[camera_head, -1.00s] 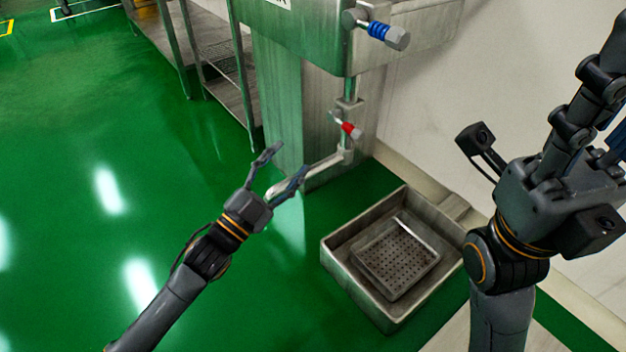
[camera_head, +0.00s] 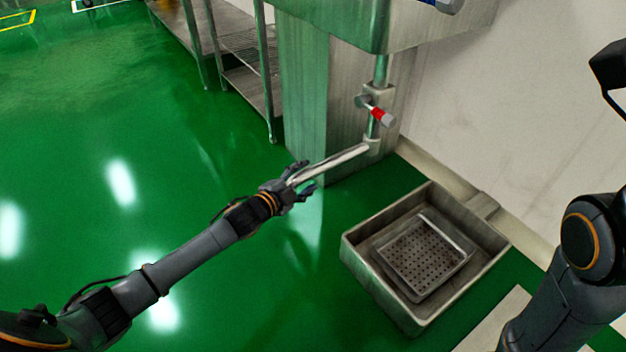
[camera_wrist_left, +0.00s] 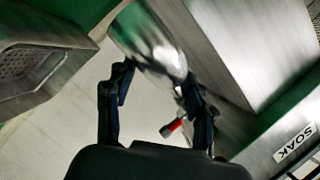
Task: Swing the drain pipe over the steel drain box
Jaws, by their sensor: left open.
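The drain pipe (camera_head: 335,161) is a shiny steel tube that runs from an elbow below the red-handled valve (camera_head: 379,115) toward the lower left, away from the box. My left gripper (camera_head: 303,181) is open at the pipe's free end. In the left wrist view the pipe (camera_wrist_left: 150,42) shows large between and beyond the open fingers (camera_wrist_left: 158,88); I cannot tell whether they touch it. The steel drain box (camera_head: 376,277) sits on the floor to the right of the gripper, with nothing over it. It also shows in the left wrist view (camera_wrist_left: 50,92).
The machine's steel column (camera_head: 312,105) stands behind the pipe. A steel rack (camera_head: 250,75) is further back left. The wall (camera_head: 500,110) and its low ledge lie right of the box. Green floor (camera_head: 330,225) is clear between pipe and box.

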